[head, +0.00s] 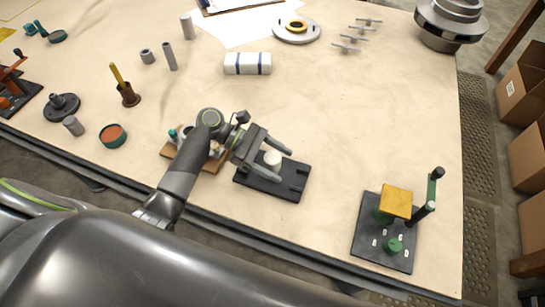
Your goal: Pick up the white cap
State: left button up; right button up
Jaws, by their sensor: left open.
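The white cap (272,157) sits over a dark rectangular plate (289,190) near the table's front middle. My left gripper (282,164) is over the plate with its two fingers apart, one on each side of the cap. I cannot tell whether the fingers touch it. The lower part of the cap is partly hidden by the near finger. My right gripper is not in view.
A brown board (218,162) lies under my left wrist. A fixture with a yellow block (396,201) and a green-handled lever stands at the front right. A white roll (248,63) lies behind.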

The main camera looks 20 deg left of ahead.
pick_arm(q)
jog(key=shift+d+f, duration=0.15)
jog(key=shift+d, duration=0.2)
jog(key=shift+a, duration=0.1)
jog(key=shift+c, duration=0.4)
jog(key=c, duration=1)
